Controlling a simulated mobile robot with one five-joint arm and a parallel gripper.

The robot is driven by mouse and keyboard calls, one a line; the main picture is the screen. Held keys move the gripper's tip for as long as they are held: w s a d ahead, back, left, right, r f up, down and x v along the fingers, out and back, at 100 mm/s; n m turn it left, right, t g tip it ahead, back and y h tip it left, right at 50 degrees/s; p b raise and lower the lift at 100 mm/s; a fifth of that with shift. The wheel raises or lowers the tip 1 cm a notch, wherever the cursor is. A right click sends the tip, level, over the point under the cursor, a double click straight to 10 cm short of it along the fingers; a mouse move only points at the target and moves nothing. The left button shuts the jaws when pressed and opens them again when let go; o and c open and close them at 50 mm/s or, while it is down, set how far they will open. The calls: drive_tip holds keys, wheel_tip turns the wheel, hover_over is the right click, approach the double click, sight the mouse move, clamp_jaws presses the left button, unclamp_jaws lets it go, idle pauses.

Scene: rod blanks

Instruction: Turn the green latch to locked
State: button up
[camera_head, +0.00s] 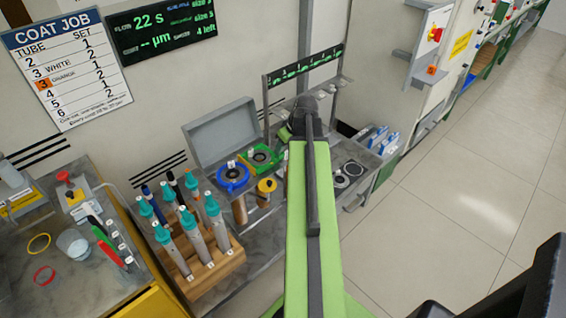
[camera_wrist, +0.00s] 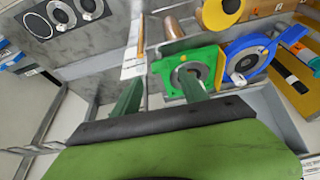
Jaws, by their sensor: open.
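The green latch (camera_head: 261,156) sits on the grey bench unit, beside the blue latch (camera_head: 231,177) and the yellow round part (camera_head: 266,186). In the wrist view the green latch (camera_wrist: 208,55) is a squarish green piece around a grey round hub, just beyond my fingers. My gripper (camera_wrist: 158,88) is open, with nothing seen between its two green fingers. The right finger overlaps the latch's near part in the picture; I cannot tell whether they touch. In the head view my arm hides the fingertips. I cannot read the latch's lock position.
A grey open lid (camera_head: 222,132) stands behind the latches. A wooden rack (camera_head: 215,268) of several teal-capped tubes is at the front left. Dark round discs (camera_head: 353,168) lie right of my arm. A pencil-like rod (camera_wrist: 140,38) stands near the fingers. The floor at right is clear.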

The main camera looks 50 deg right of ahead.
drive_tip(key=b+x, duration=0.3)
drive_tip(key=x, duration=0.2)
drive_tip(key=shift+f, duration=0.1)
